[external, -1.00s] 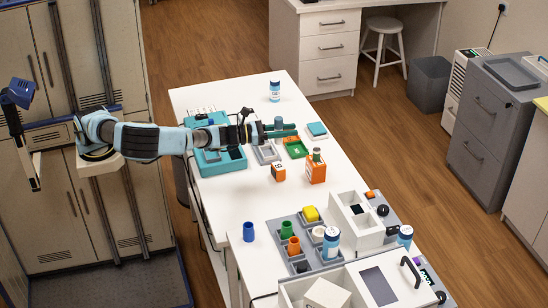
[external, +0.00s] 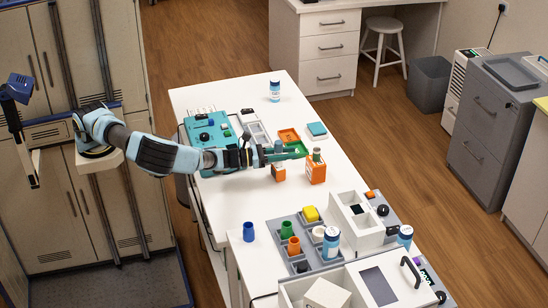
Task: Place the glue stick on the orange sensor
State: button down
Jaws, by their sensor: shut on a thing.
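My gripper (external: 289,154) is shut on a small blue-grey upright cylinder, which looks like the glue stick (external: 278,146). Its top shows above the teal fingers. The fingers hide its middle. A small orange block with a pale front, which looks like the orange sensor (external: 278,174), stands on the white table directly below the fingers in the picture. Its top is partly covered by the gripper. I cannot tell whether the glue stick touches it.
A taller orange box (external: 316,172) with a dark-topped item stands close on the right. A blue-labelled bottle (external: 274,91) stands at the back.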

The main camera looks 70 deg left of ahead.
jog(key=shift+f, duration=0.2)
jog(key=c, duration=0.6)
grip_release()
jog(key=shift+r, duration=0.15)
jog(key=s+a+b, duration=0.2)
jog(key=s, duration=0.9)
jog(key=shift+s+b, duration=0.3)
jog(key=shift+s, duration=0.1)
